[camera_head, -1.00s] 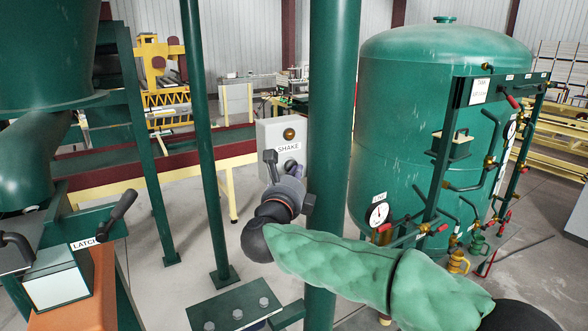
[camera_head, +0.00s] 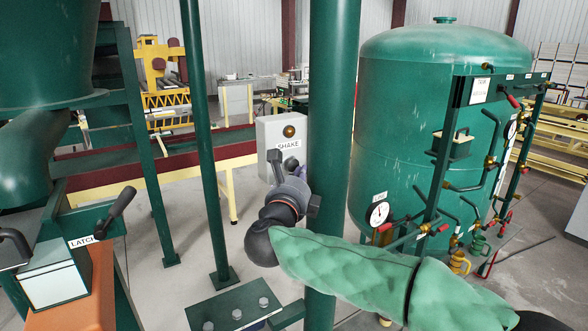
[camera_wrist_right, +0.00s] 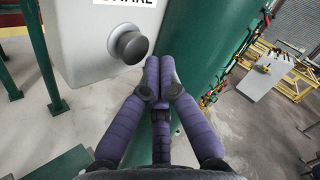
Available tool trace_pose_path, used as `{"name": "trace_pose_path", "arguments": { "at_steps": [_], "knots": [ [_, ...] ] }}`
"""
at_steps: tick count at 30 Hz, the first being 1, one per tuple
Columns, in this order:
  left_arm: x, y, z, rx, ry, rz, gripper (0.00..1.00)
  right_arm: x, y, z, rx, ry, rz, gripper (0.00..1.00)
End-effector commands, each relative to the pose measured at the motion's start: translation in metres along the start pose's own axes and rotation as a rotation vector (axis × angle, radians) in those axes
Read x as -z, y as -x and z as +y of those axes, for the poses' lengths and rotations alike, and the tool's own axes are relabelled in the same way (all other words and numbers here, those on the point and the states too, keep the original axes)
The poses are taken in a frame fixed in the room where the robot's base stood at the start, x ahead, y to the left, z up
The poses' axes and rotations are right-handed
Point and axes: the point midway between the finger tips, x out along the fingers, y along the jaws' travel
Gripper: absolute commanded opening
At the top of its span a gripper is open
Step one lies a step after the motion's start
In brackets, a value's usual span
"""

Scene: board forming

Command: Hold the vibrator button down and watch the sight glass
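The vibrator button is a round grey knob on the front of a pale grey box (camera_head: 272,132) labelled SHAKE. It shows large in the right wrist view (camera_wrist_right: 130,46), where nothing covers its face. My right gripper (camera_wrist_right: 156,64) has its purple fingers drawn together with nothing between them. Its tips are just to the right of the button there, by the green post; I cannot tell whether they touch the box or post. In the head view the gripper (camera_head: 297,172) is in front of the box's lower part and hides some of it. I cannot make out a sight glass for certain. My left gripper is not in view.
A thick green post (camera_head: 334,90) stands right beside the box. A big green tank (camera_head: 400,110) with a gauge (camera_head: 378,213), pipes and valves is to the right. A LATCH lever (camera_head: 116,211) and a hopper (camera_head: 50,50) are at the left.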

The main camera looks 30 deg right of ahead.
Motion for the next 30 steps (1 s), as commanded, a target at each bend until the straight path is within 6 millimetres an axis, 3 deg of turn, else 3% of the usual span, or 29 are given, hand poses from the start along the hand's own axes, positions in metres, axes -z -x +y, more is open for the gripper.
{"name": "trace_pose_path", "arguments": {
  "at_steps": [8,30],
  "knots": [
    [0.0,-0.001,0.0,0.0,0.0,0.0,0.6,0.001,0.001,-0.001,0.001,-0.001,0.0,0.0],
    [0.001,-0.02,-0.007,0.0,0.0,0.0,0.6,0.025,0.035,-0.026,0.0,-0.001,0.0,0.0]
  ]
}}
